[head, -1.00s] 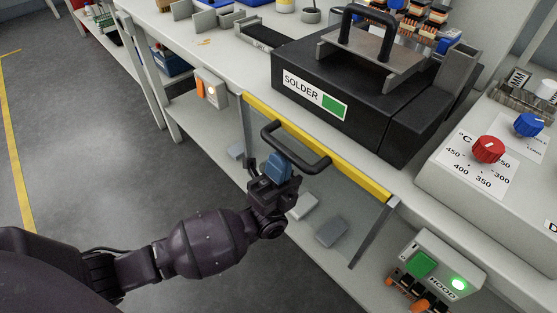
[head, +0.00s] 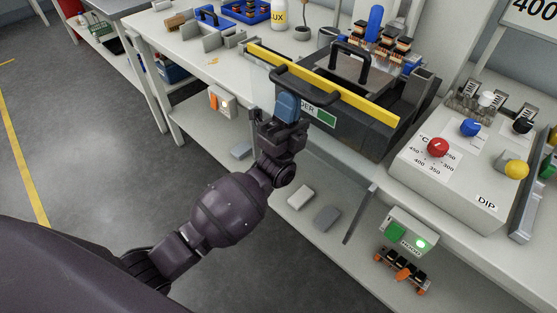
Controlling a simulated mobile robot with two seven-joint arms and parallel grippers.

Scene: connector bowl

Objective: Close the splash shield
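The splash shield is a clear panel with a yellow top bar (head: 358,98) and a black handle (head: 312,84). It stands raised in front of the black SOLDER box (head: 413,107), with the bar across the box's front and its label partly covered. My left gripper (head: 287,100), with blue finger pads, is at the left part of the handle and looks shut on it. The fingers hide that part of the handle. My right gripper is not in view.
A control box (head: 450,165) with red, blue and yellow knobs stands right of the solder box. A HOOD switch box (head: 408,232) with a lit green light is below the bench front. Another switch box (head: 221,101) is at the left. Grey blocks (head: 327,218) lie on the lower shelf.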

